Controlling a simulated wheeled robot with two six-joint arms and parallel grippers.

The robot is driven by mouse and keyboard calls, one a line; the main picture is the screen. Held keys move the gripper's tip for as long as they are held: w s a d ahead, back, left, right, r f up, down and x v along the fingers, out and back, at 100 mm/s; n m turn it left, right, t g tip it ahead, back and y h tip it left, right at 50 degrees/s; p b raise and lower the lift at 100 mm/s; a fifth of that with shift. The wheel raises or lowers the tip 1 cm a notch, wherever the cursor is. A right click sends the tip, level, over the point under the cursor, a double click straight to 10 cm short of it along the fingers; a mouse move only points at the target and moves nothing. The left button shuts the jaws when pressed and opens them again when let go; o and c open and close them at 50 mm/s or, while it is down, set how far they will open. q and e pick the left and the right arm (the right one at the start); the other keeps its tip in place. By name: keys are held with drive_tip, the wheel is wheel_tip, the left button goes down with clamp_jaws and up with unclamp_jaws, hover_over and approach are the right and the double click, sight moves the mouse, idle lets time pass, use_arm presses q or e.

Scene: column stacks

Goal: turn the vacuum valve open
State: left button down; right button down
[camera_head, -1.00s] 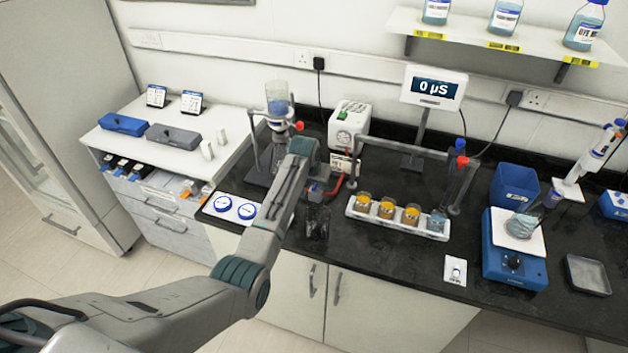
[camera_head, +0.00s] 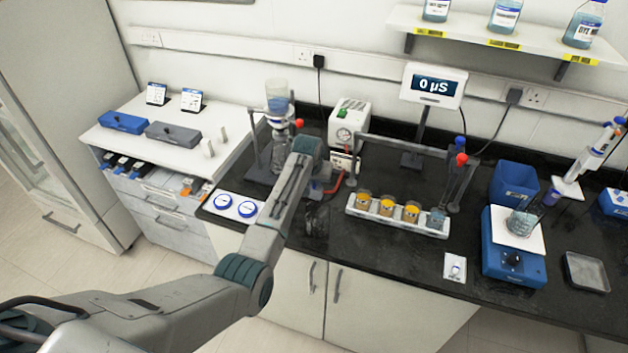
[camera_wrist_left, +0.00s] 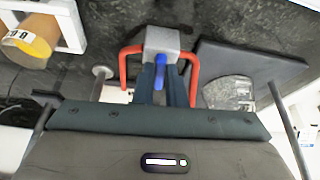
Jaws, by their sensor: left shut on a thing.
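The vacuum valve (camera_wrist_left: 162,40) is a grey block with red hose on both sides and a blue lever (camera_wrist_left: 159,66), seen in the left wrist view. My left gripper (camera_wrist_left: 161,78) has its two dark fingers shut on the blue lever, one on either side. In the head view the valve and the fingertips are mostly hidden behind my left arm. Red hose (camera_head: 334,187) shows just right of the arm, below the white pump (camera_head: 349,120) with its round gauge. My right gripper is not in view.
A filter flask (camera_head: 279,150) on a stand is close behind my left arm. A white rack (camera_head: 398,223) of orange and blue beakers stands to the right, under a metal frame. A stirrer (camera_head: 514,262) stands further right.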

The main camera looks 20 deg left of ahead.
use_arm(q)
drive_tip(key=n, duration=0.2)
drive_tip(key=n+y, duration=0.1)
drive_tip(key=n, duration=0.1)
drive_tip(key=shift+w+d+y, duration=0.15)
drive_tip(key=shift+d+y, duration=0.15)
drive_tip(key=shift+d, duration=0.1)
drive_tip(key=n, duration=0.1)
drive_tip(key=n+y+b, duration=0.1)
drive_tip(key=n+g, duration=0.1)
drive_tip(key=shift+w+d+f+n+b, duration=0.15)
drive_tip(key=shift+d+n+b, duration=0.1)
drive_tip(key=shift+n+b, duration=0.15)
drive_tip(key=shift+w+n+g+y+b, duration=0.15)
drive_tip(key=shift+n+g+y+b, duration=0.35)
drive_tip(key=shift+n, duration=0.4)
drive_tip(key=n+b, duration=0.2)
drive_tip(key=b, duration=0.1)
drive_tip(key=n+g+b, duration=0.1)
drive_tip(key=n, duration=0.1)
drive_tip(key=shift+w+d+y+b, duration=0.2)
drive_tip(key=shift+w+y+b, duration=0.1)
drive_tip(key=n+g+b, duration=0.1)
drive_tip(key=n+b, duration=0.1)
drive_tip(key=shift+w+n, duration=0.15)
drive_tip(key=shift+n, duration=0.15)
drive_tip(key=shift+n+b, duration=0.3)
drive_tip(key=shift+b, duration=0.3)
drive_tip(key=shift+g, duration=0.3)
